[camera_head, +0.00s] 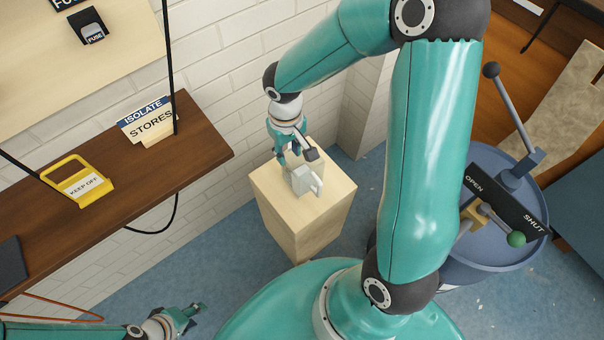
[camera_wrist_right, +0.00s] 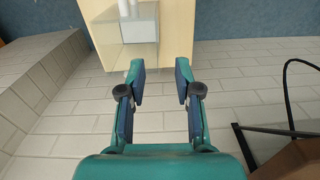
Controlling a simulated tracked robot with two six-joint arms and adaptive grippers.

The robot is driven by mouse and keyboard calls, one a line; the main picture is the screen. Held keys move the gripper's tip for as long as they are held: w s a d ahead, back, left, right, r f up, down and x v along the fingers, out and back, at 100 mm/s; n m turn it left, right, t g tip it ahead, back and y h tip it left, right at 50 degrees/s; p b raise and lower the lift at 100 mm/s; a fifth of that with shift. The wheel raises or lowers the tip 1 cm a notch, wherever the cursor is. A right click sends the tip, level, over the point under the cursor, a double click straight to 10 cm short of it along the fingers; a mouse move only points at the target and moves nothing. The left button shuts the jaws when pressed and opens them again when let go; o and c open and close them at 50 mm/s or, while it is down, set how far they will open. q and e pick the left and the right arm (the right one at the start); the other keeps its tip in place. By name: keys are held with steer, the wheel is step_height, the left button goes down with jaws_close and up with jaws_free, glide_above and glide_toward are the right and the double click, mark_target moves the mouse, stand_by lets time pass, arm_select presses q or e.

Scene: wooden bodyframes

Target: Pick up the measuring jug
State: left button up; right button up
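The measuring jug (camera_head: 306,181) is a pale grey, box-like vessel with a light handle on its right side. It stands on top of a pale wooden pedestal (camera_head: 330,200). My right gripper (camera_head: 296,156) is just behind the jug in the head view and partly overlaps its surroundings. In the right wrist view, the two fingers (camera_wrist_right: 160,72) are spread with nothing between them. The jug (camera_wrist_right: 143,32) shows there beyond the fingertips, towards the left finger. My left gripper (camera_head: 193,316) is low at the left, away from the pedestal; its finger gap is unclear.
A brown shelf (camera_head: 120,185) with a yellow KEEP OFF holder (camera_head: 78,185) and a STORES sign (camera_head: 152,125) runs along the left wall. A white brick wall (camera_head: 215,75) stands behind the pedestal. A blue drum (camera_head: 480,245) with levers is at the right.

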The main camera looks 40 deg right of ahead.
mark_target(290, 167)
step_height(290, 167, down, 11)
steer(key=shift+w+d+f+b, duration=0.1)
steer(key=shift+d+b, duration=0.05)
steer(key=shift+b, duration=0.85)
jaws_close()
